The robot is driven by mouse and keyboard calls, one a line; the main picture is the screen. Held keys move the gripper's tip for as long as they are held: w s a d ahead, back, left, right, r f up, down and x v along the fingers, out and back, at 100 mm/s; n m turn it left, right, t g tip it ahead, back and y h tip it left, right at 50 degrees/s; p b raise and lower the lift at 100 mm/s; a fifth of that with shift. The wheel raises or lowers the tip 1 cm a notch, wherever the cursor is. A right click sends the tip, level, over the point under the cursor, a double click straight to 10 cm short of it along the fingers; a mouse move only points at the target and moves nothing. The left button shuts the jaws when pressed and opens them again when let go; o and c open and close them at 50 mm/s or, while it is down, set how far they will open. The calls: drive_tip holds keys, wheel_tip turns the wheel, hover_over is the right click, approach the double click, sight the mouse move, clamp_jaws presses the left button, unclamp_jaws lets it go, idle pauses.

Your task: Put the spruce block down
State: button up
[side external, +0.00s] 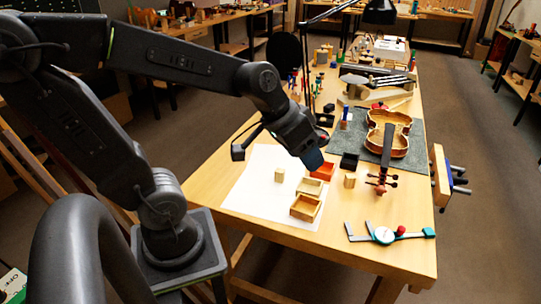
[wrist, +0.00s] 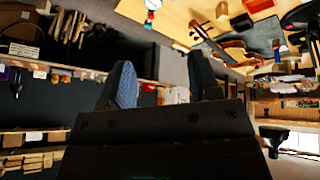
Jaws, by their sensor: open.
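A small pale wooden block (side external: 279,175) stands on the white sheet (side external: 252,190), left of the small boxes. Another small pale wooden block (side external: 350,180) stands on the bench to the right of the boxes. I cannot tell which of them is the spruce block. My gripper (side external: 313,160) is above the bench near the orange box, apart from both blocks. In the wrist view my gripper (wrist: 164,82) shows its two blue-grey fingers spread, with nothing held between them.
Two open wooden boxes (side external: 305,208), an orange box (side external: 324,171) and a black box (side external: 349,161) stand close together. A caliper gauge (side external: 384,235) lies near the front edge.

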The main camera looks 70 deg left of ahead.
drive_tip(key=shift+m+y, duration=0.5)
drive_tip(key=s, duration=0.2)
drive_tip(key=s+d+r, duration=0.1)
drive_tip(key=s, duration=0.1)
drive_tip(key=s+r, duration=0.1)
drive_tip(key=s, duration=0.1)
drive_tip(key=shift+s+d, duration=0.25)
drive_tip(key=shift+s, duration=0.1)
drive_tip(key=shift+o, duration=0.5)
drive_tip(key=shift+s, duration=0.4)
